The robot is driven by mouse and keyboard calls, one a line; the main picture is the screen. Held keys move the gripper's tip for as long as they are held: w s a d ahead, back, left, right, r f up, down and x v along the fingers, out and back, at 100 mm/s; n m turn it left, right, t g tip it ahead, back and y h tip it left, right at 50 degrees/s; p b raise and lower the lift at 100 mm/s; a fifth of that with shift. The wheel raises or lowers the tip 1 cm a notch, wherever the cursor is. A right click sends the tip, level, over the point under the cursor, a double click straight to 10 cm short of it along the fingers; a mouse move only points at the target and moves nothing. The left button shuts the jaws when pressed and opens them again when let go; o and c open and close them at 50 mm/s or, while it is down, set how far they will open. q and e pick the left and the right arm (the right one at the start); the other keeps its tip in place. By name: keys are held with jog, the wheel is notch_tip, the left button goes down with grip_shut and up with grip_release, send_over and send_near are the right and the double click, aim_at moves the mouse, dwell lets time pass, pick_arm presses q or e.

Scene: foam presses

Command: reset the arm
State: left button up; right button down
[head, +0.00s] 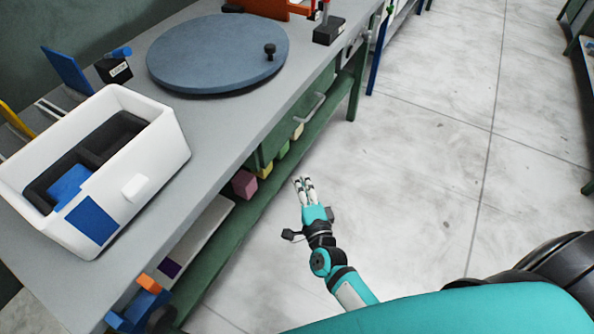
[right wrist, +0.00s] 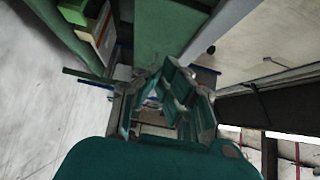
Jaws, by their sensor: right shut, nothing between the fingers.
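My right gripper (head: 304,184) is shut and empty. In the head view it hangs over the floor beside the workbench's front edge, apart from the bench and everything on it. Its fingers also show in the right wrist view (right wrist: 160,88). My teal arm runs from it down to the lower right. My left gripper is out of view.
The grey workbench (head: 222,122) carries a white box (head: 165,135) with a black insert and blue foam, and a round blue-grey turntable (head: 215,50). A green lower shelf (head: 305,150) with coloured blocks is left of the gripper. Floor (head: 420,150) to the right is clear.

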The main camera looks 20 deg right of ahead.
jog(key=shift+s, duration=0.25)
